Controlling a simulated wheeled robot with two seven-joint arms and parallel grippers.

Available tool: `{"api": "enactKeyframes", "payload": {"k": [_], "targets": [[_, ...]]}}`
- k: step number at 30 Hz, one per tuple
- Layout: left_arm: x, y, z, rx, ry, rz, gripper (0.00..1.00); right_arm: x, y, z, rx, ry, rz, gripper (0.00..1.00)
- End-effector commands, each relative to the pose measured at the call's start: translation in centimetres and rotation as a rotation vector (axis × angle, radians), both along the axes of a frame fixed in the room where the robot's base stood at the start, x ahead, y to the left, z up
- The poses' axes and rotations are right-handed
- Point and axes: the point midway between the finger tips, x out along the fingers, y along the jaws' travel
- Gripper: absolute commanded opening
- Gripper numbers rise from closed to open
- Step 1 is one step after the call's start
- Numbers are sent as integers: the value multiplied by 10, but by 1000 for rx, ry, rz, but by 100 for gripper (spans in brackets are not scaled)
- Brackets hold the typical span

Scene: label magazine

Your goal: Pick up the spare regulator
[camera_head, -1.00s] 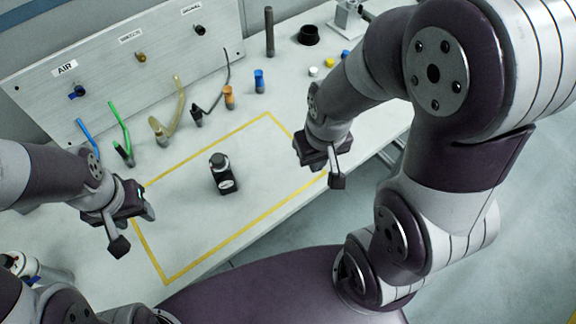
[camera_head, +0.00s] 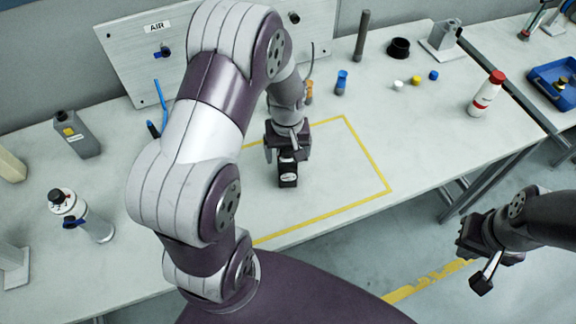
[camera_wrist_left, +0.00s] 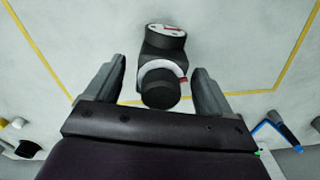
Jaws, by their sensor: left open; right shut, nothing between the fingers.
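The regulator, a black block with a round knob and a white-faced gauge, stands inside the yellow-taped rectangle on the bench. In the head view its lower part (camera_head: 288,178) shows below my left gripper (camera_head: 287,153), and the rest is hidden. In the left wrist view the regulator (camera_wrist_left: 163,45) lies between the fingers of my left gripper (camera_wrist_left: 159,72). The fingers are open, one on each side, with visible gaps. The knob points toward the palm. My right gripper (camera_head: 479,268) is shut and empty, off the bench's front edge at the right.
A panel marked AIR (camera_head: 125,55) stands behind, partly hidden by my left arm. A grey canister (camera_head: 78,135) and a white bottle (camera_head: 85,215) stand at left. A red-capped bottle (camera_head: 485,95) and blue tray (camera_head: 555,85) are at right. The taped area's right side is clear.

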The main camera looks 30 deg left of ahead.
Motion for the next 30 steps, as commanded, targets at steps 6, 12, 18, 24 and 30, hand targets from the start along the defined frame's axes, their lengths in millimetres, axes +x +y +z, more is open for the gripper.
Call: {"api": "enactKeyframes", "payload": {"k": [6,12,18,24,30], "targets": [[-1,0,-27,1,-1,-1,83,0,0,4,0,0,0,0],[0,0,-27,0,-2,-1,80,0,0,3,0,0,0,0],[0,0,-27,0,-2,-1,15,0,0,3,0,0,0,0],[0,0,-26,1,-3,-1,4,0,0,3,0,0,0,0],[1,0,-16,1,-5,-1,4,0,0,2,0,0,0,0]]}}
